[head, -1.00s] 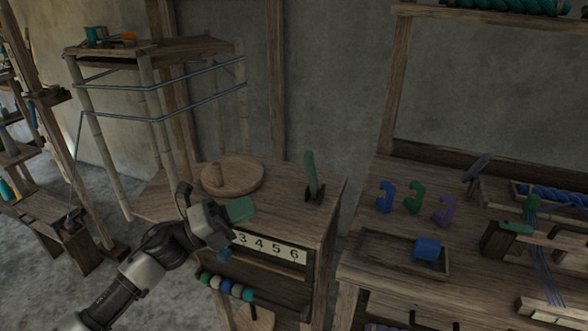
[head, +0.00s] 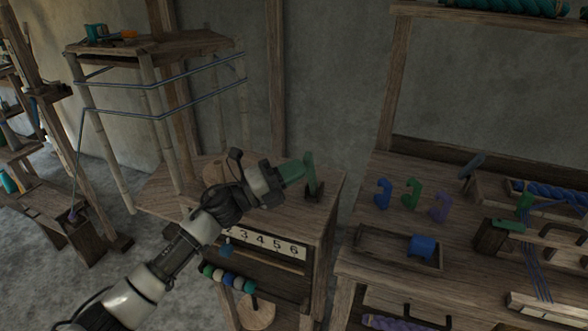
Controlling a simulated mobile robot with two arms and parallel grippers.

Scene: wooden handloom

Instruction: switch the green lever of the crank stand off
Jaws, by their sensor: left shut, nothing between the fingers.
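The green lever (head: 310,170) stands nearly upright in its dark bracket (head: 315,191) on the right part of the wooden crank stand's top (head: 334,186). My left gripper (head: 296,170) is shut, with its green fingers just left of the lever and pointing right. The fingers overlap the lever's edge in the head view, so I cannot tell whether they touch it. My right gripper is not in view.
The stand's front has a number strip (head: 268,244) and a rod of coloured beads (head: 228,280). To the right, a bench holds blue, green and purple hooks (head: 411,194) and a tray with a blue block (head: 422,246). A bamboo rack (head: 150,107) stands behind left.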

